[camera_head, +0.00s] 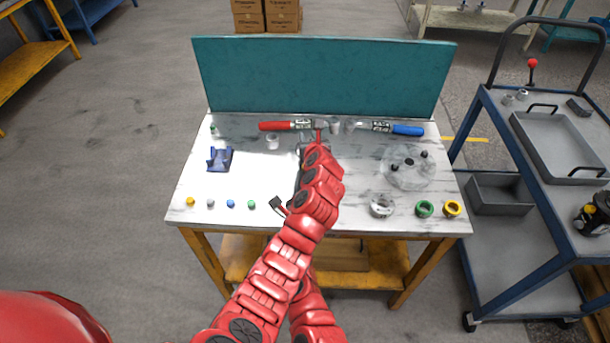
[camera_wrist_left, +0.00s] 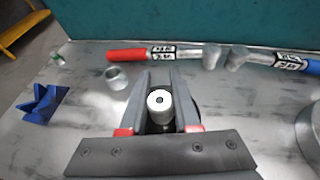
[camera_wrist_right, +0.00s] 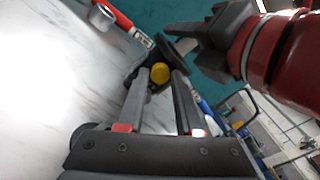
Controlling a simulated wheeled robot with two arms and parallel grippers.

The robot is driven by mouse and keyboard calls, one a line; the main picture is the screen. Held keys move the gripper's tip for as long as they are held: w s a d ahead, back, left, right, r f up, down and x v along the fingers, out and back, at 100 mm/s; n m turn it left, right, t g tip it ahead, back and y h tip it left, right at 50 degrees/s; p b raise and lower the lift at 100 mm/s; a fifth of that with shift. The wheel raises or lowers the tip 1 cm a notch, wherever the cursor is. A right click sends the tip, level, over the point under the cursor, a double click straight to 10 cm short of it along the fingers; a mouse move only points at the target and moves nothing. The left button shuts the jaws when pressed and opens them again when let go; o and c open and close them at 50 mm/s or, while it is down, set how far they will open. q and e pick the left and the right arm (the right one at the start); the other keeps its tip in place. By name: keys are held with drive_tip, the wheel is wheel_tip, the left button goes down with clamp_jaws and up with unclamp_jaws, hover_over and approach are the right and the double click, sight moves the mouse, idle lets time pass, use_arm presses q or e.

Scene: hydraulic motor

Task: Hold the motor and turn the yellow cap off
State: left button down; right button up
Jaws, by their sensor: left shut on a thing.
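The motor's pale cylindrical end with a dark hole (camera_wrist_left: 160,100) sits between the fingers of my left gripper (camera_wrist_left: 160,80), which is shut on the motor. In the head view my red arm covers most of the motor and the gripper. In the right wrist view the yellow cap (camera_wrist_right: 160,74) shows at the motor's dark body, between the fingertips of my right gripper (camera_wrist_right: 161,80). Whether those fingers touch the cap cannot be told. My left gripper and red arm show at the upper right there.
A red-handled hammer (camera_head: 276,126) and a blue-handled hammer (camera_head: 407,130) lie at the back. A blue V-shaped block (camera_head: 219,159) stands left, with small coloured caps in front.

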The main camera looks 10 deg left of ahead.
drive_tip(key=shift+o, duration=0.2)
drive_tip(key=m, duration=1)
clamp_jaws()
idle(0.3)
idle(0.3)
